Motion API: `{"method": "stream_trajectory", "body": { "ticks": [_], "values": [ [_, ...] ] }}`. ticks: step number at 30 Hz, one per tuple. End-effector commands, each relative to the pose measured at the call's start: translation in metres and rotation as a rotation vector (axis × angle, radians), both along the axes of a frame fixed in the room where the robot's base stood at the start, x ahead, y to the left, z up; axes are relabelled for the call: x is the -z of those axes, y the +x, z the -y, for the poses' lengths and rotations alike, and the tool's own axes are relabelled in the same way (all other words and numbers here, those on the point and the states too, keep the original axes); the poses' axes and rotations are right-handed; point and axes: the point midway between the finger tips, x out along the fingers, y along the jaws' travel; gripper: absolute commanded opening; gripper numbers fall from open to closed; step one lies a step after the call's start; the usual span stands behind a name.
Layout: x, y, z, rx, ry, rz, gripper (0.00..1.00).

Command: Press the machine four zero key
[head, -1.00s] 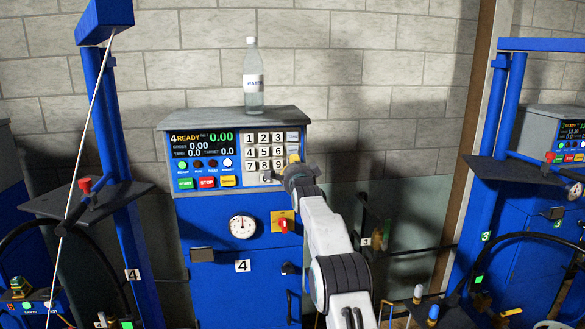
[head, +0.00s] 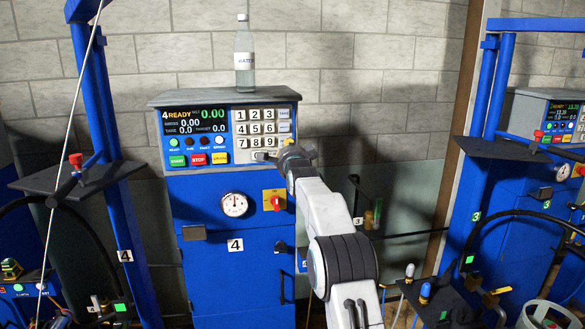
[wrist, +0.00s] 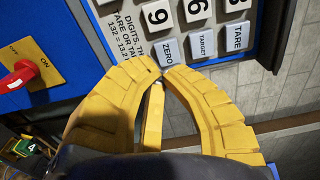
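Machine four (head: 262,195) is a blue cabinet with a keypad panel. Its display (head: 195,121) reads 4 READY, NET 0.00. The grey ZERO key (wrist: 168,52) shows in the wrist view, just beyond my fingertips, beside the TARGET key (wrist: 201,42) and the 9 key (wrist: 157,14). In the head view my gripper (head: 287,157) is at the keypad's lower right and hides the ZERO key. In the wrist view my yellow fingers (wrist: 160,70) come together at their tips, shut and empty. The tips are very close to the ZERO key's lower edge; I cannot tell whether they touch it.
A water bottle (head: 244,55) stands on machine four's top. Below the panel are a gauge (head: 234,205) and a red switch on a yellow plate (head: 274,200). Machine three (head: 520,220) is at the right, with hoses and valves low between the machines.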

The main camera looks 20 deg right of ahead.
Motion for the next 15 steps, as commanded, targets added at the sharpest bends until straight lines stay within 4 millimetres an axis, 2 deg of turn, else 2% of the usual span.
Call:
{"method": "stream_trajectory", "body": {
  "ticks": [15],
  "values": [
    [0.001,-0.060,-0.012,0.001,-0.001,0.005,0.00]
  ]
}}
